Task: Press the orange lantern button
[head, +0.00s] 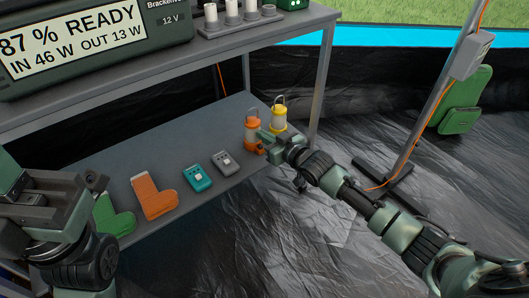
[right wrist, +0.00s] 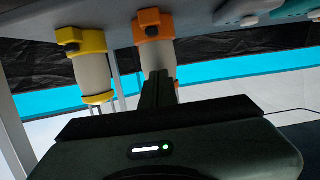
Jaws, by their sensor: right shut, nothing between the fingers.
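The orange lantern (head: 252,131) stands upright on the lower shelf near its right end. It has an orange top and base, a pale body and a wire handle. In the right wrist view, which is upside down, the orange lantern (right wrist: 152,26) shows a dark round button on its base. My right gripper (head: 265,141) is shut and empty, with its fingers (right wrist: 158,92) in front of the lantern; I cannot tell if they touch it. My left gripper (head: 92,180) is at the left, its fingers mostly hidden.
A yellow lantern (head: 279,119) stands close behind and right of the orange one. A shelf post (head: 321,90) rises at the right.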

